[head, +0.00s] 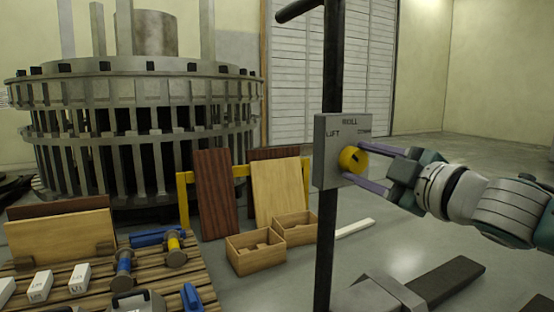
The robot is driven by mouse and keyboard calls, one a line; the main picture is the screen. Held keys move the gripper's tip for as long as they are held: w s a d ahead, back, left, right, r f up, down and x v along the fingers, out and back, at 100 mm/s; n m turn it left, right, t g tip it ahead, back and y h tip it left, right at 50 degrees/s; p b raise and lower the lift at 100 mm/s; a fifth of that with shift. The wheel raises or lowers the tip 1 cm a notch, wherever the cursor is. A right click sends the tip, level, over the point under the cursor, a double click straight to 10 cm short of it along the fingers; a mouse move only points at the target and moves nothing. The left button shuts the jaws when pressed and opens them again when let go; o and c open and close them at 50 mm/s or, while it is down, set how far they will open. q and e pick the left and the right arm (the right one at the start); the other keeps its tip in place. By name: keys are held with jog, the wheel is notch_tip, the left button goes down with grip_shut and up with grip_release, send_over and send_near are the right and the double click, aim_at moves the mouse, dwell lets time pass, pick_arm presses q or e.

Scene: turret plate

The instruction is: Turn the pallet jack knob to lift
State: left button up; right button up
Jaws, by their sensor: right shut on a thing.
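The pallet jack knob (351,160) is a round yellow dial with a dark mark on its face. It sits on a grey panel (330,125) fixed to a dark upright post (325,240). My right gripper (366,165) comes in from the right. Its two purple fingers reach the knob, one above and one below, and are shut on it. My left gripper is not in view.
A wooden pallet (90,285) with tools and white blocks stands at the lower left. A large round metal structure (135,90) fills the back left. Floor at the right is mostly clear.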

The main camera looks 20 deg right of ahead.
jog(key=o, duration=1.4)
jog(key=shift+c, duration=0.2)
jog(key=s+p, duration=0.2)
jog(key=s, duration=0.8)
jog(key=shift+d, duration=0.35)
